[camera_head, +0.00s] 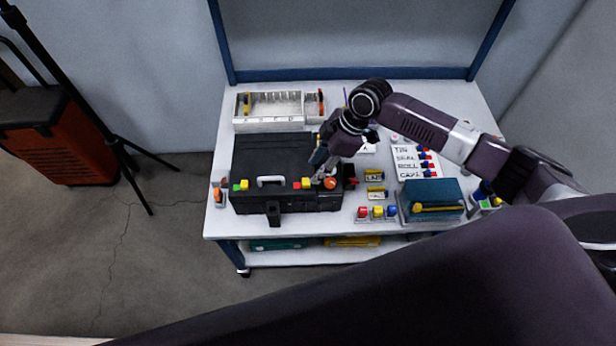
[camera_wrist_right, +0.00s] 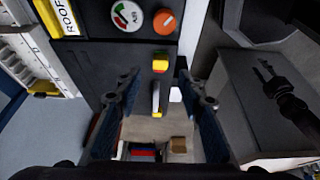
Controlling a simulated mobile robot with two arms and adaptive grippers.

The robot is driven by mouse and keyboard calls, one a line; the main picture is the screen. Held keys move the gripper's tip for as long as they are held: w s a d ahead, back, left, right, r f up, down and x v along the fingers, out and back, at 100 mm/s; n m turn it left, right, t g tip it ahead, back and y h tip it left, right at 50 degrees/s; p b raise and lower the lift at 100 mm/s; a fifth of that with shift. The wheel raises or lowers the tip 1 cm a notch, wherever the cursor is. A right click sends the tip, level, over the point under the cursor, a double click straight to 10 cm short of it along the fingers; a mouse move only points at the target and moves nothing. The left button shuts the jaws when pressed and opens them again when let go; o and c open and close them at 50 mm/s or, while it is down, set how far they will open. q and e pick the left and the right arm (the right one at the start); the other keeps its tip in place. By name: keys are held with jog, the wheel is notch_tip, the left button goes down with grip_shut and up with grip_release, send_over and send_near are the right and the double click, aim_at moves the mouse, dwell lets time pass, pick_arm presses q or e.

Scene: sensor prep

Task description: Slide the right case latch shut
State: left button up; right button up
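The black case (camera_head: 270,155) lies closed on the white table, with a pale handle (camera_head: 271,181) on it. The right latch, a small red and yellow piece (camera_head: 302,184), is right of the handle; a green and yellow latch (camera_head: 240,186) is on the left. My right gripper (camera_head: 322,176) is over the case's right front part, close to the right latch. In the wrist view the right gripper (camera_wrist_right: 163,100) is open, with nothing held. The right latch (camera_wrist_right: 160,63) shows just beyond its fingertips, below an orange knob (camera_wrist_right: 164,22). I cannot tell the latch's exact position. My left gripper is out of view.
A white divided tray (camera_head: 268,122) stands behind the case. Right of the case are small yellow-labelled items (camera_head: 375,192), coloured blocks (camera_head: 377,211), a word board (camera_head: 412,163) and a teal box (camera_head: 432,193). A gauge (camera_wrist_right: 126,15) sits beside the knob.

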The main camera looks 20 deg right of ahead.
aim_at(306, 181)
jog(key=x, duration=0.6)
jog(key=shift+a+f, duration=0.1)
jog(key=shift+f, duration=0.1)
jog(key=shift+c, duration=0.2)
grip_shut()
